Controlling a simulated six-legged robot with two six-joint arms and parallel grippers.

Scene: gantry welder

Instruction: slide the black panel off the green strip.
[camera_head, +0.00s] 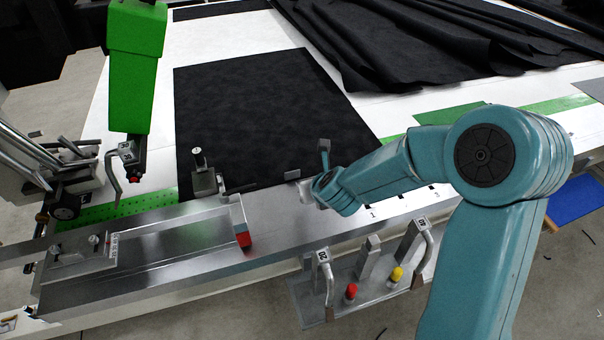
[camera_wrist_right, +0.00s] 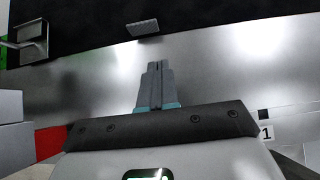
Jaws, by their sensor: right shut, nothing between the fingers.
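The black panel (camera_head: 265,115) lies flat on the white table, its near edge along the metal beam. It also fills the top of the right wrist view (camera_wrist_right: 90,25). The green strip (camera_head: 118,210) shows left of the panel and again to its right; the stretch between is covered. My right gripper (camera_wrist_right: 157,66) is shut and empty, over the bare metal beam and short of the panel's near edge. In the head view, my right wrist largely hides its fingers. My left gripper is not in view.
A small grey tab (camera_wrist_right: 142,28) sits at the panel's near edge, ahead of my right fingers. A metal clamp block (camera_head: 205,180) stands left of it. A green machine head (camera_head: 136,70) hangs at the left. Crumpled black cloth (camera_head: 400,40) lies behind. A button panel (camera_head: 360,285) is in front.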

